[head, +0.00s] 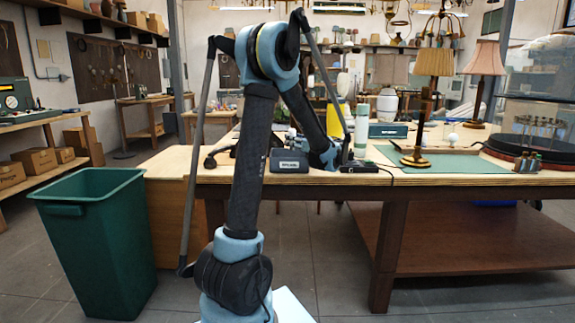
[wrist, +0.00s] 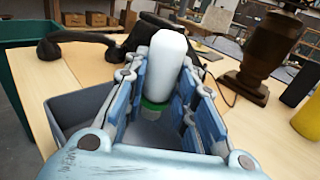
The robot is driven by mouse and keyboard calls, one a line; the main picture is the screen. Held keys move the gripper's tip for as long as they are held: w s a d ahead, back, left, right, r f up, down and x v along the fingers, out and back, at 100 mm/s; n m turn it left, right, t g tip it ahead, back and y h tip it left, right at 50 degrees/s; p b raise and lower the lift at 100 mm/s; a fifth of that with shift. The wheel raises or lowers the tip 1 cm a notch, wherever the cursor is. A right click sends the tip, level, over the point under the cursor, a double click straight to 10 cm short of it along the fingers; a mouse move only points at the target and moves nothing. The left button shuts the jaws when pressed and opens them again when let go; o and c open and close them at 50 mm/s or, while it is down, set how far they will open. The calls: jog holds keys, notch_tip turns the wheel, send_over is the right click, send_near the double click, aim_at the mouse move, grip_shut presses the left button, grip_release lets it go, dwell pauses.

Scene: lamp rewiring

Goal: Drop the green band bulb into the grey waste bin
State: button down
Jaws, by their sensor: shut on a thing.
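My gripper (wrist: 160,80) is shut on the green band bulb (wrist: 165,52) in the wrist view. The bulb is white and rounded, with a green band (wrist: 154,105) at its lower end between the fingers. A grey open box that looks like the grey waste bin (wrist: 72,112) lies beneath and behind the fingers, partly hidden by them. In the head view the grey bin (head: 289,161) stands on the table near its front edge, beside my wrist. The bulb cannot be made out in the head view.
A large green bin (head: 95,245) stands on the floor left of the table. A black handset-like object (wrist: 75,44) and a dark turned wooden base (wrist: 265,50) stand near the gripper. A yellow cylinder (wrist: 308,120) is at the right. A lamp (head: 418,85) stands on a green mat (head: 470,163).

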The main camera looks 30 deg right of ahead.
jog(key=c, duration=1.2)
grip_release()
jog(key=shift+c, duration=0.2)
jog(key=shift+s, duration=0.2)
jog(key=s+d, duration=0.2)
jog(key=s, duration=0.9)
jog(key=shift+s+d, duration=0.15)
jog(key=shift+s, duration=0.05)
